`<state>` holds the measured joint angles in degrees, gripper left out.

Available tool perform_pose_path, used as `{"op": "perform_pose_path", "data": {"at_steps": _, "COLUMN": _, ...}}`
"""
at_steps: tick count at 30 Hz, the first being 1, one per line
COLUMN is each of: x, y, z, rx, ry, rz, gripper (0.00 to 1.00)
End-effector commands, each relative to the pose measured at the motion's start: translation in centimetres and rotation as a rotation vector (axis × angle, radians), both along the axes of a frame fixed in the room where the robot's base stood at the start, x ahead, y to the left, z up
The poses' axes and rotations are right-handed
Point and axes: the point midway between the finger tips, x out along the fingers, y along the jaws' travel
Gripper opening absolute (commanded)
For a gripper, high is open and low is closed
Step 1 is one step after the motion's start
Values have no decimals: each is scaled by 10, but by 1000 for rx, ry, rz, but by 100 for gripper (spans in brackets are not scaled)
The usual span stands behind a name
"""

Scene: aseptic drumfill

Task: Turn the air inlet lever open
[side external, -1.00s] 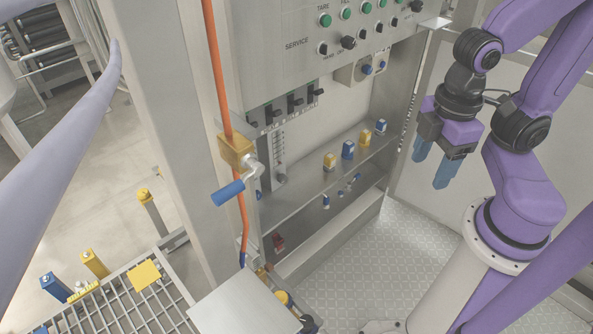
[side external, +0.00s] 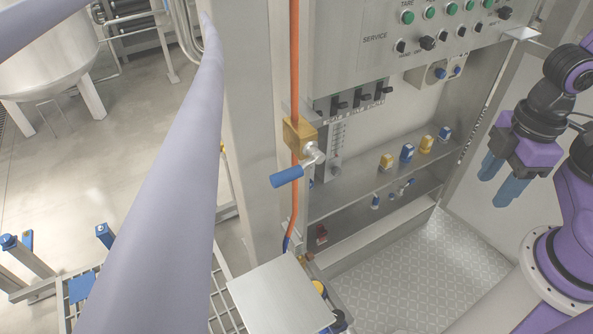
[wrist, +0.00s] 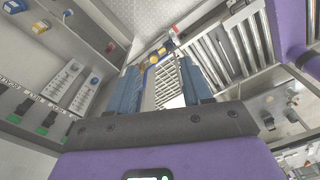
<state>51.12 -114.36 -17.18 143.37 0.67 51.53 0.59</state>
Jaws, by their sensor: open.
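A lever with a blue grip (side external: 286,177) and a bent metal arm sits on a brass valve block (side external: 299,135) on the orange line, left of the control panel. In the side view, the blue grip points down and to the left. My gripper (side external: 490,184) hangs at the right, well apart from the lever, with its blue fingers pointing down and left. In the wrist view my gripper (wrist: 158,68) is open, with nothing between the fingers. I cannot make out the lever there.
A shelf (side external: 350,205) under the control panel (side external: 385,50) bears several small blue and yellow parts. A steel box (side external: 280,297) stands below the valve. The checkered floor (side external: 430,270) between shelf and arm is clear. A pale rail (side external: 165,200) crosses the left foreground.

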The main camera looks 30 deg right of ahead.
Motion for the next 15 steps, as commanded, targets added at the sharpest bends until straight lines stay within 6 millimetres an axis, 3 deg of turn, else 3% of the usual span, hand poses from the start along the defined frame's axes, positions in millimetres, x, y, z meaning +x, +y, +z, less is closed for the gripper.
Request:
{"op": "perform_pose_path", "data": {"at_steps": 5, "x": -7, "y": 45, "z": -10, "rx": 125, "ry": 46, "rz": -126, "gripper": 50}}
{"op": "perform_pose_path", "data": {"at_steps": 9, "x": -13, "y": 103, "z": -20, "rx": 286, "ry": 117, "rz": -353, "gripper": 50}}
{"op": "perform_pose_path", "data": {"at_steps": 15, "x": -12, "y": 173, "z": -31, "rx": 489, "ry": 201, "rz": -737, "gripper": 50}}
